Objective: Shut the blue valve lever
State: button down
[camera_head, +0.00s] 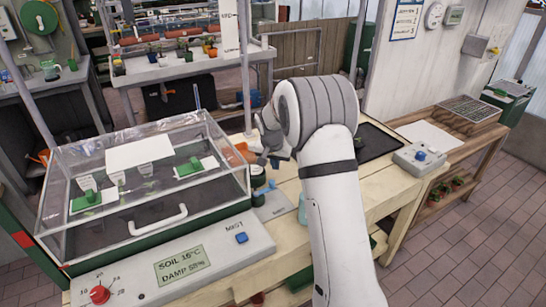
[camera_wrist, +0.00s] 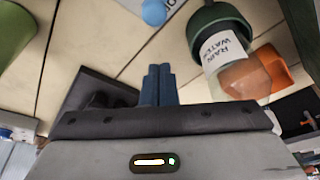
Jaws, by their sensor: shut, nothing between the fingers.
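My gripper (camera_wrist: 158,84) is shut and empty in the wrist view, its two dark blue fingers side by side. In the head view my gripper (camera_head: 273,157) is over the wooden bench, partly hidden by my arm. A round blue knob (camera_wrist: 153,12) shows at the top of the wrist view, above a pale blue plate, apart from my fingers. I cannot tell whether it belongs to the valve lever, and no lever position can be made out.
An orange pot (camera_wrist: 256,75) is beside the container. A clear-lidded propagator (camera_head: 150,185) fills the bench's left side, its control panel (camera_head: 180,262) in front. A grey box with a blue button (camera_head: 420,156) and a black tray (camera_head: 377,141) are at the right.

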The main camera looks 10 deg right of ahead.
jog(key=x, duration=0.4)
jog(key=s, duration=0.1)
jog(key=s+a, duration=0.1)
jog(key=s+r+p, duration=0.1)
jog(key=shift+a+r, duration=0.1)
jog(key=shift+a, duration=0.2)
jog(key=shift+s+a, duration=0.15)
jog(key=shift+s, duration=0.1)
jog(key=shift+s+d+m+b, duration=0.15)
jog(key=shift+d+m+b, duration=0.15)
jog(key=shift+d+b, duration=0.15)
jog(key=shift+a, duration=0.25)
